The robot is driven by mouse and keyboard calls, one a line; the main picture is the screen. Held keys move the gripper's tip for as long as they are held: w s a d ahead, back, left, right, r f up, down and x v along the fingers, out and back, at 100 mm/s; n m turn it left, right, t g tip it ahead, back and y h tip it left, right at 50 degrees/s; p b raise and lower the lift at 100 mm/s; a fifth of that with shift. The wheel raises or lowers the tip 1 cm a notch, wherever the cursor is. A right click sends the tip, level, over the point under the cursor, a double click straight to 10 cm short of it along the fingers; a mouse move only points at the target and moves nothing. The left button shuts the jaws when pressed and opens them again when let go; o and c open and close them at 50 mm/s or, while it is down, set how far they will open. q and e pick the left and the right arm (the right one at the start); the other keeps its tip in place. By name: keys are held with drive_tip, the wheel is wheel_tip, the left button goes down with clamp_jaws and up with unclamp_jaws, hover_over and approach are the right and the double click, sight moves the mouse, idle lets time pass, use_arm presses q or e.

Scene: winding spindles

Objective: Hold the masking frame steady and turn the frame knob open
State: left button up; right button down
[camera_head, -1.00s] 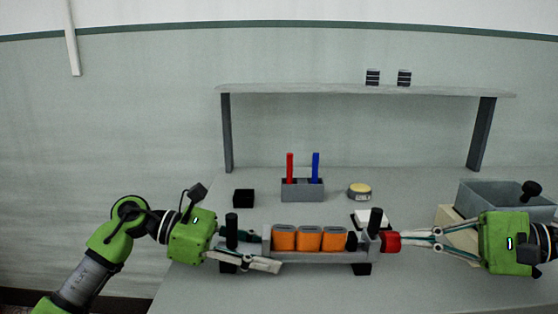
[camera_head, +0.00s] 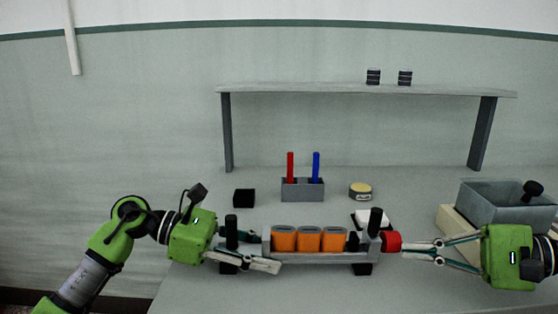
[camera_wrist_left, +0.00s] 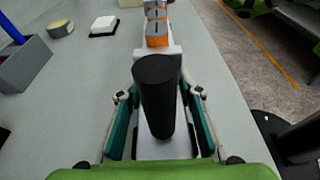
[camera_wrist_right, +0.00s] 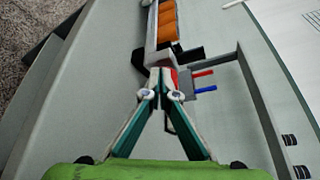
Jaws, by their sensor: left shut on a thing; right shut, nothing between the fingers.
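The masking frame (camera_head: 318,257) is a grey tray on the bench, holding several orange blocks (camera_head: 309,239) in a row, with a black post at each end. My left gripper (camera_head: 255,253) is shut on its left end; in the left wrist view, the fingers (camera_wrist_left: 160,125) flank the black post (camera_wrist_left: 157,90). The red frame knob (camera_head: 391,241) sticks out of the right end. My right gripper (camera_head: 408,246) is shut and empty, its tips at the knob's outer side. In the right wrist view, the knob (camera_wrist_right: 173,77) is mostly hidden behind the fingers.
Behind the frame stand a grey holder (camera_head: 302,191) with a red and a blue stick, a black block (camera_head: 244,198), a round yellow-topped tin (camera_head: 360,191) and a white pad (camera_head: 372,216). A grey bin (camera_head: 505,203) stands at right. A shelf (camera_head: 360,90) spans the back.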

use_arm(q)
drive_tip(key=shift+w+r, duration=0.1)
drive_tip(key=shift+r, duration=0.05)
use_arm(e)
drive_tip(key=shift+s+d+r, duration=0.1)
drive_tip(key=shift+s, duration=0.05)
use_arm(q)
drive_tip(key=shift+r, duration=0.1)
use_arm(e)
drive_tip(key=shift+d, duration=2.95)
use_arm(q)
drive_tip(key=o, duration=0.9)
drive_tip(key=shift+c, duration=0.2)
drive_tip(key=shift+o, duration=0.3)
use_arm(e)
drive_tip(key=shift+s, duration=0.15)
